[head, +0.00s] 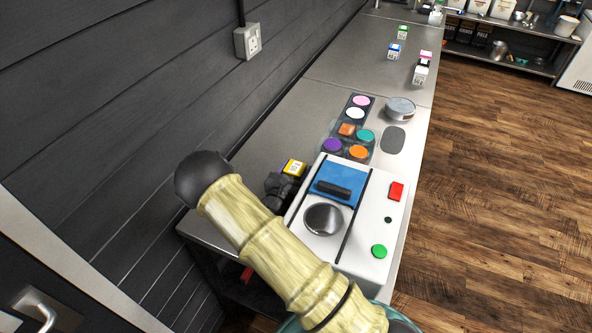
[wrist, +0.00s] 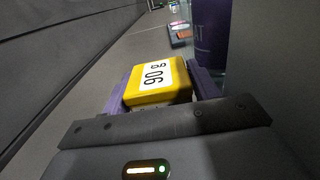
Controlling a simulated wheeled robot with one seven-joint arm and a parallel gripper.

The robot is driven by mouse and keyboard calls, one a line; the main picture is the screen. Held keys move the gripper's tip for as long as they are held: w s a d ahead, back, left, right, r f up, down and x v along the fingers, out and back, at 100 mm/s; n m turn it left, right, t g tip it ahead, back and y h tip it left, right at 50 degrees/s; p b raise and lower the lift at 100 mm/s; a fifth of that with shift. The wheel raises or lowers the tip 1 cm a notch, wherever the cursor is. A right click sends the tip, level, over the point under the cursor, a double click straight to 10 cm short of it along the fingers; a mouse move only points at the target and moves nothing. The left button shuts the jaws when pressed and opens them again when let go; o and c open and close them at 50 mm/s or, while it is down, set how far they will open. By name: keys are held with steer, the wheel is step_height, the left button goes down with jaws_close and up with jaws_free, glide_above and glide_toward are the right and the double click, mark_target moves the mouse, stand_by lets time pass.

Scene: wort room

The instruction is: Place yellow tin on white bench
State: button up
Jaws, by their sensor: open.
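The yellow tin (head: 293,167) with a white "90 g" label rests on the grey bench top, close to the dark wall. In the wrist view the tin (wrist: 158,82) sits between the two purple fingers of my gripper (wrist: 166,85). The fingers are open, one on each side of it; whether either touches it I cannot tell. In the head view my dark gripper (head: 281,189) is right beside the tin and hides part of it. The long bench (head: 302,112) has a pale grey top; I see no separate bench that is clearly white.
A white machine (head: 379,220) with red and green buttons stands just right of my gripper. Beyond it are a tray of coloured discs (head: 347,133) and a round metal tin (head: 399,108). The bench between is clear along the wall.

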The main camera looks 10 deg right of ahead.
steer(key=shift+s+a, duration=0.2)
steer(key=shift+s, duration=0.05)
steer(key=b+v, duration=0.3)
steer(key=v, duration=0.8)
steer(key=shift+s+r, duration=0.15)
